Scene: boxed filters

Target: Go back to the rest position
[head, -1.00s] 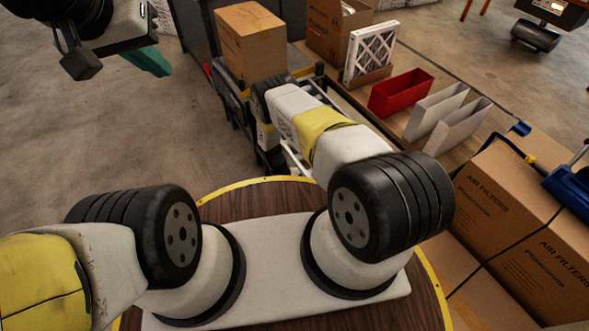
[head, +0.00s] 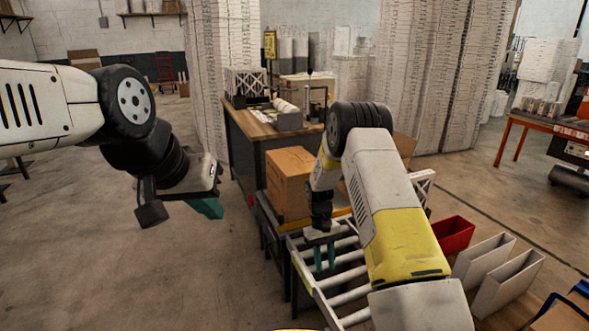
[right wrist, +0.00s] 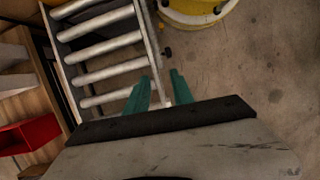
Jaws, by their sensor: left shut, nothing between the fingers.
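My left gripper (head: 207,208) hangs at the left of the head view, above bare floor. Its teal fingers show as one piece, shut and empty. My right gripper (head: 325,257) points down over the roller conveyor (head: 348,296), in front of a cardboard box (head: 290,182). In the right wrist view its two teal fingers (right wrist: 160,92) stand apart with nothing between them, beside the conveyor's rail (right wrist: 151,45). I cannot tell its exact height above the rollers.
A red bin (head: 453,235) and two white bins (head: 484,262) stand to the right of my right arm. A workbench (head: 240,128) with equipment is behind the box. Tall stacks of white filters rise at the back. The floor at left is clear.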

